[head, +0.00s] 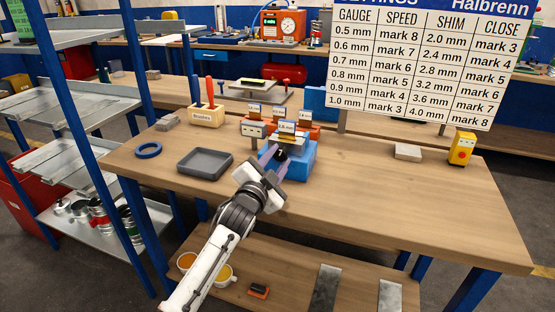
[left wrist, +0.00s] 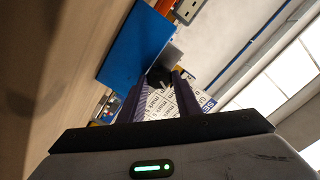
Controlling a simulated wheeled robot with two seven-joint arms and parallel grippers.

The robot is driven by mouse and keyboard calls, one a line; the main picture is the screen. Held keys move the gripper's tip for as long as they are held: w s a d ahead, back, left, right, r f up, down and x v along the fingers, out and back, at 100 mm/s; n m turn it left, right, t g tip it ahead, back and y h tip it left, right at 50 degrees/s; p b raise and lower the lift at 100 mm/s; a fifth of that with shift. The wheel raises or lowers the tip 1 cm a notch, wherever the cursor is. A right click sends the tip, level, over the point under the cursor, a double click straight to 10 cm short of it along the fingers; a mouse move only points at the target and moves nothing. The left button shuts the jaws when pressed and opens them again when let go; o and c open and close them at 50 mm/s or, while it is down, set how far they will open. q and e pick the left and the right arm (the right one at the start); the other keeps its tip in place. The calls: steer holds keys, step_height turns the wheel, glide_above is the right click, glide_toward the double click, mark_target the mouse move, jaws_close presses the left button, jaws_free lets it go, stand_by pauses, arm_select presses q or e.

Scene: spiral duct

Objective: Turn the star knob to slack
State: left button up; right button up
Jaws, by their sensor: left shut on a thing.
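The star knob (head: 282,154) is a small dark shape on the near face of a blue machine (head: 300,164) on the workbench. My left gripper (head: 277,158) reaches it from the front, with its fingers on either side of the knob. In the left wrist view the fingers (left wrist: 162,86) close around the dark knob (left wrist: 158,75), beside the blue body (left wrist: 136,45). The gripper is shut on the knob. The fingers partly hide the knob, and its turn angle cannot be read. My right gripper is not in view.
A grey tray (head: 204,163), a blue ring (head: 148,150) and a wooden tool holder (head: 205,116) stand left of the machine. A yellow box (head: 461,148) and a grey block (head: 408,152) stand right. The bench's front right is clear.

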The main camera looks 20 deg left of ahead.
arm_select(q)
steer(key=o, duration=1.1)
steer(key=shift+c, duration=0.2)
steer(key=s, duration=1)
steer(key=shift+s+a, duration=0.15)
